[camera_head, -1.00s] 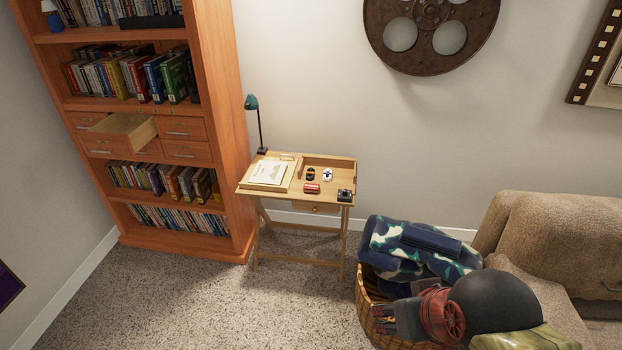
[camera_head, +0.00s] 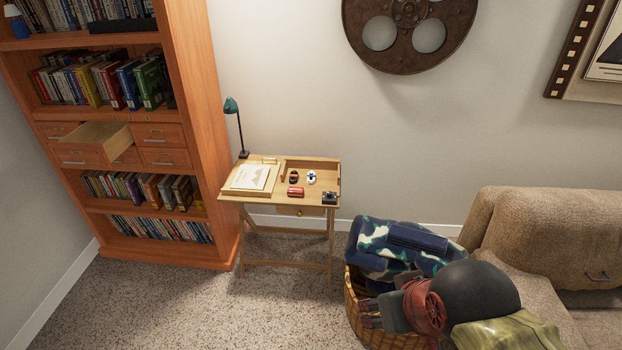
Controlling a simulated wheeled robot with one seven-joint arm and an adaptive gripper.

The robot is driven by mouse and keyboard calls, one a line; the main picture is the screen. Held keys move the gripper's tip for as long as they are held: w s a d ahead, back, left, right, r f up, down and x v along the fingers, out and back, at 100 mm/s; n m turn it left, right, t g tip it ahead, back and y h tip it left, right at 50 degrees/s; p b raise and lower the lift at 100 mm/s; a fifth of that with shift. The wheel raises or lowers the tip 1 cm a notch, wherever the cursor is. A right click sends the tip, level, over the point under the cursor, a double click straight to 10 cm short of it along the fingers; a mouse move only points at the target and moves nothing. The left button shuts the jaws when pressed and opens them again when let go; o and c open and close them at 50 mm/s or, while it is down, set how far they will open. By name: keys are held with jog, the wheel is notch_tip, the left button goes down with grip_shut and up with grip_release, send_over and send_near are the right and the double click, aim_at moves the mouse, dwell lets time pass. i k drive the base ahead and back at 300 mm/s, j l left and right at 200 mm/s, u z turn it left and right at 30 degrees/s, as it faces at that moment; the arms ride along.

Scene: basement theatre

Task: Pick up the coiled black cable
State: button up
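A small wooden desk (camera_head: 262,203) stands against the wall, right of the bookcase. My gripper (camera_head: 368,313) is low at the right, over the wicker basket and well apart from the desk. Its fingers point left. I cannot tell whether they are open or shut, and I see nothing held.
A book (camera_head: 250,178) and a green lamp (camera_head: 232,106) are on the desk's left. A sofa (camera_head: 540,230) stands right. Carpet before the desk is clear.

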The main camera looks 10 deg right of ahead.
aim_at(294, 176)
jog(key=i+j+z, duration=0.25)
jog(key=i+j, duration=0.5)
jog(key=i, duration=0.25)
jog(key=i+j+z, duration=0.25)
jog(key=i+j, duration=0.65)
